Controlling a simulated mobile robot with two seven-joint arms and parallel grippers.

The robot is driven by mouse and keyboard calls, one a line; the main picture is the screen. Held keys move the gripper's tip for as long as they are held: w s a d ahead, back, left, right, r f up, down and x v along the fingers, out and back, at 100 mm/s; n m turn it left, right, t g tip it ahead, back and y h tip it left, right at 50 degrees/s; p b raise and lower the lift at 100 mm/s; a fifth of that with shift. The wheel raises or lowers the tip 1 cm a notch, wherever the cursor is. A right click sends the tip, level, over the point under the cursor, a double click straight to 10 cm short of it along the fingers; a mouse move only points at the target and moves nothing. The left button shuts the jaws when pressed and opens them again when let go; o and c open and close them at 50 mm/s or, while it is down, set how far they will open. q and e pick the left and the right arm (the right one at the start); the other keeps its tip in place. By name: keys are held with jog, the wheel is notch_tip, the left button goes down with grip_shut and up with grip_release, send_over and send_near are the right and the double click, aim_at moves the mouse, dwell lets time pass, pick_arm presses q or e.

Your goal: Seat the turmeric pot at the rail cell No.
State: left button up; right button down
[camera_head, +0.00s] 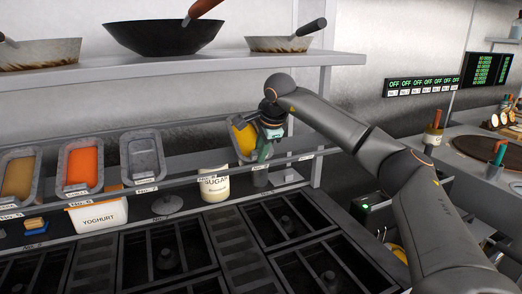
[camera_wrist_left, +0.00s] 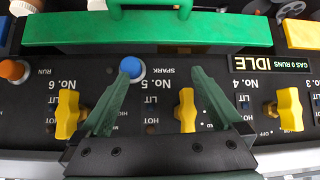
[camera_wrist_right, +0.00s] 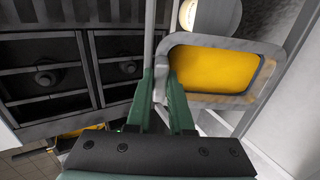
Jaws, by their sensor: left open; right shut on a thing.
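The turmeric pot (camera_head: 242,139) is a grey metal pan with yellow filling. It is tilted at the right end of the rail (camera_head: 187,168), by the shelf post. My right gripper (camera_head: 264,150) is shut on its near side rim. In the right wrist view the yellow filling (camera_wrist_right: 215,68) lies just right of the green fingers (camera_wrist_right: 160,78). I cannot tell whether the pot touches the rail. My left gripper (camera_wrist_left: 163,72) shows only in the left wrist view, open and empty, with a yellow knob (camera_wrist_left: 186,110) between its fingers.
An empty grey pan (camera_head: 143,158) and an orange-filled pan (camera_head: 83,167) sit along the rail. A sugar jar (camera_head: 214,186) and yoghurt tub (camera_head: 97,216) stand below it. Pans rest on the shelf (camera_head: 165,62) above. Burner grates (camera_head: 167,252) fill the front.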

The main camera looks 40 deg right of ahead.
jog(key=shift+w, duration=0.1)
jog(key=c, duration=0.8)
grip_release()
jog(key=shift+o, duration=0.4)
jog(key=shift+f, duration=0.1)
jog(key=v, duration=0.8)
